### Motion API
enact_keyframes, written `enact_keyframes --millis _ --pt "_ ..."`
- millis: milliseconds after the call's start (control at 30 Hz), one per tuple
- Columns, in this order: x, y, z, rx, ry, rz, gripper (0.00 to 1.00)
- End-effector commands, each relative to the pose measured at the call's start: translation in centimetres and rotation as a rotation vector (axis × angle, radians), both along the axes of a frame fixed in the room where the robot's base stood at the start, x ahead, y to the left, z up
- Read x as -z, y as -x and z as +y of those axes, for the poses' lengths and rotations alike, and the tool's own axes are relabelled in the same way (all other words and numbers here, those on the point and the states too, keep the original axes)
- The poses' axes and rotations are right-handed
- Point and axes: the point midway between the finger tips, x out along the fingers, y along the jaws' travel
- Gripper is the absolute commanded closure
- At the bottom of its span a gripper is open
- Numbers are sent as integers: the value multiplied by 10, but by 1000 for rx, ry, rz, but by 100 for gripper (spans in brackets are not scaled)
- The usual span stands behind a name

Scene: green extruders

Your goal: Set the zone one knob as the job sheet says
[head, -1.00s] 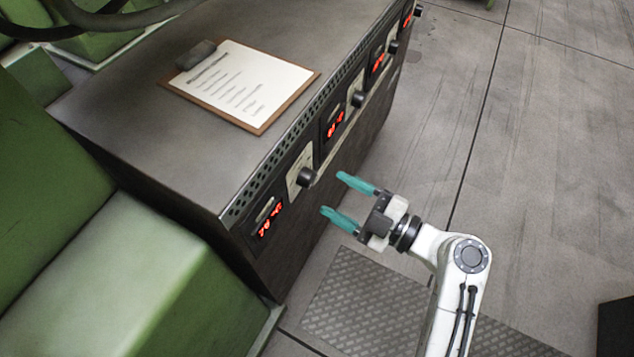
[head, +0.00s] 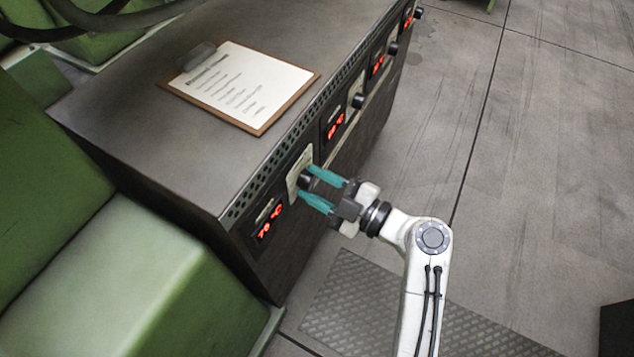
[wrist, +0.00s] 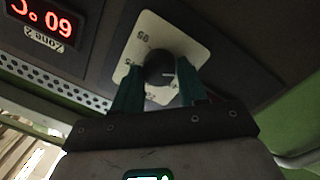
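The zone one knob (head: 304,181) is dark and round, on a pale scale plate (head: 293,178) beside the nearest red display (head: 270,222), which appears to read 70 °C. My gripper (head: 307,182) is at the knob, its teal fingers on either side. In the wrist view the knob (wrist: 160,68) sits closely between the fingertips (wrist: 160,66), which appear to touch it. A light pointer line on the knob points right in that picture. The scale plate (wrist: 146,28) is partly hidden. The job sheet (head: 245,82) lies on a clipboard on the cabinet top; its text is too small to read.
More displays and knobs run along the cabinet front; the Zone 2 display (wrist: 42,20) reads 60 °C, upside down in the wrist view. Green machine housings (head: 130,270) stand at the left. A ribbed floor plate (head: 345,300) lies below.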

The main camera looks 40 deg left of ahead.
Motion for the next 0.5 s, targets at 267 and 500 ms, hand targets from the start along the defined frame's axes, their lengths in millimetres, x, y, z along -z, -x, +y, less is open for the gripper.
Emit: enact_keyframes --millis 267,500 --pt "0 0 0 0 0 0 85" --pt "0 0 0 0 3 9 91"
